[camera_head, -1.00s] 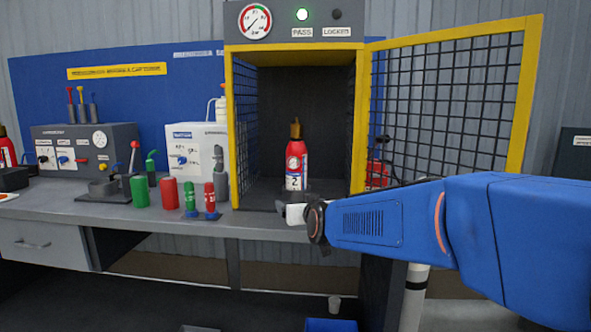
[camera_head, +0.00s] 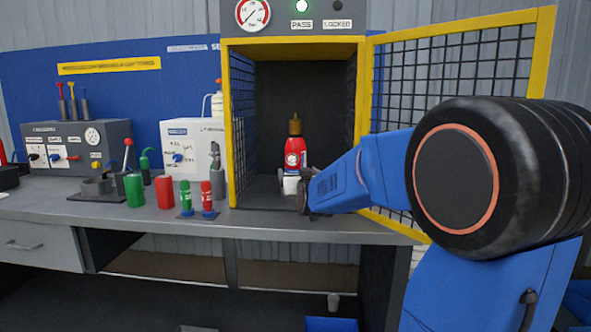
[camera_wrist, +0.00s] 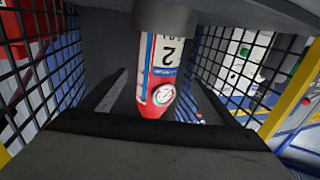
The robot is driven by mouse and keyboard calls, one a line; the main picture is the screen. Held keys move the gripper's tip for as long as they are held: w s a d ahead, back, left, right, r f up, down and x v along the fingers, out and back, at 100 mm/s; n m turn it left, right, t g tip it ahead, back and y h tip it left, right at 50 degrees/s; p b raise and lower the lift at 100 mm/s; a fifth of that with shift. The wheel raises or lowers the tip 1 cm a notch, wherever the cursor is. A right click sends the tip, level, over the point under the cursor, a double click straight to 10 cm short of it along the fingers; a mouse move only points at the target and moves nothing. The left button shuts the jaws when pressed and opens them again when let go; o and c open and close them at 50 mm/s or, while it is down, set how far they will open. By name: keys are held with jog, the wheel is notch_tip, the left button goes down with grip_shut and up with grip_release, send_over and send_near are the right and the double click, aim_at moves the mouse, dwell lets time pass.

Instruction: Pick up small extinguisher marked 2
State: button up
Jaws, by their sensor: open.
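The small red extinguisher (camera_head: 295,155) stands upright inside the yellow-framed cage cabinet (camera_head: 232,130), with a brass-coloured top. In the wrist view the extinguisher (camera_wrist: 153,70) appears upside down, with its white label marked 2 and a round gauge. My gripper (camera_head: 290,184) is at the cabinet opening, with its pale end in front of the extinguisher's lower part and hiding the label in the head view. The gripper is open.
The mesh door (camera_head: 450,100) stands open to the right, behind my arm. Red and green cylinders (camera_head: 165,192) and a white box (camera_head: 190,147) stand left of the cabinet on the grey bench (camera_head: 130,220). A green light shows above PASS.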

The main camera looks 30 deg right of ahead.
aim_at(296, 165)
jog(key=shift+d+x, duration=0.15)
jog(key=shift+x, duration=1.95)
jog(key=shift+d+x, duration=0.1)
jog(key=shift+x, duration=1.95)
jog(key=shift+s+r, duration=0.1)
jog(key=shift+s, duration=0.05)
jog(key=c, duration=1.8)
jog(key=shift+r, duration=0.2)
grip_shut()
